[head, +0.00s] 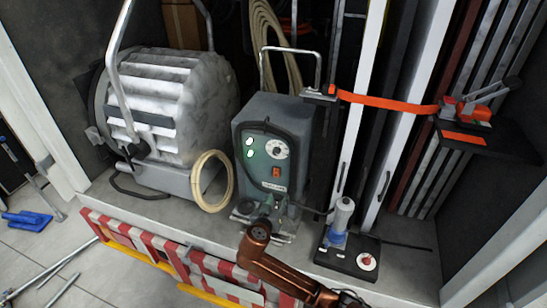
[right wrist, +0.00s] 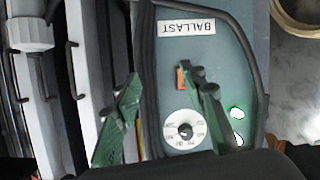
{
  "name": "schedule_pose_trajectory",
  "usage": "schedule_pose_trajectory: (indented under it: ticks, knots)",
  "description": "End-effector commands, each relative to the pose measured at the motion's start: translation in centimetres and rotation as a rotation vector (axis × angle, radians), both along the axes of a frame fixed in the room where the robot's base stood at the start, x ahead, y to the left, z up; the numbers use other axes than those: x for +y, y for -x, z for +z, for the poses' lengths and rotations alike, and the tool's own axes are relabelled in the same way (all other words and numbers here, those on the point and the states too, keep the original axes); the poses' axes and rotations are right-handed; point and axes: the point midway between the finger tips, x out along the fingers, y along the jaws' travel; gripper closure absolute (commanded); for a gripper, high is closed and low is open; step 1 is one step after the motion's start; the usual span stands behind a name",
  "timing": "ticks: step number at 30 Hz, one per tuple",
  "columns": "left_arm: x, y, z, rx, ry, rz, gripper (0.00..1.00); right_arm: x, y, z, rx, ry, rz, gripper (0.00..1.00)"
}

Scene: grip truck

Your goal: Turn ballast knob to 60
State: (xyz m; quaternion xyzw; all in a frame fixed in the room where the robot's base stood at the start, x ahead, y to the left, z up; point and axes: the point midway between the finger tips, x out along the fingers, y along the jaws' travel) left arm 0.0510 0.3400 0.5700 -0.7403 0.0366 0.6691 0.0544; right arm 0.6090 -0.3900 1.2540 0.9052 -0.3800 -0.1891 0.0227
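The ballast (head: 260,112) is a grey-green box with a dark cable looped over its front panel, standing in the middle of the truck bed. Its knob (head: 277,149) is a small dark knob on a round white dial at the panel's upper right. In the right wrist view the knob (right wrist: 185,131) shows upside down, and its setting is too small to read. My right gripper (right wrist: 163,76) is open and empty, with its two green and black fingers apart in front of the panel. In the head view my right arm is low before the box. My left gripper is not in view.
An orange switch (head: 276,171) and two lit lamps (head: 249,147) are near the knob. A large ribbed lamp (head: 165,105) and a cable coil (head: 198,181) stand left. A small red-knobbed base (head: 367,262) lies right, below an orange strap (head: 390,103). White posts (head: 404,110) rise beside it.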

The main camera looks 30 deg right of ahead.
Motion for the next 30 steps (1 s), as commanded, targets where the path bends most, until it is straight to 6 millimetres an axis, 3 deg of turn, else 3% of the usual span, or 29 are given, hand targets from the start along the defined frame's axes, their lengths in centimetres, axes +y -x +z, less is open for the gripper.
schedule_pose_trajectory:
  ticks: [1,3,6,9,21,30]
  knots:
    - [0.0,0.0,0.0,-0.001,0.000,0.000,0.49,0.2,-1.9,3.2,-0.088,0.039,-0.020,0.62]
    - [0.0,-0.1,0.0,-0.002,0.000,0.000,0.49,0.4,-3.6,6.5,-0.193,0.072,-0.042,0.62]
    - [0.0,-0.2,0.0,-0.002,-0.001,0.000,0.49,0.8,-5.0,9.9,-0.297,0.103,-0.060,0.62]
    - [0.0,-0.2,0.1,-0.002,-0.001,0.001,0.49,0.9,-5.7,11.6,-0.352,0.117,-0.068,0.62]
    - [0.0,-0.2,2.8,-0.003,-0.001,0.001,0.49,-3.2,-9.2,12.4,-0.364,0.123,-0.070,0.62]
    - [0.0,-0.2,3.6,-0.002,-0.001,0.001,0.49,-4.9,-10.7,12.0,-0.364,0.119,-0.070,0.62]
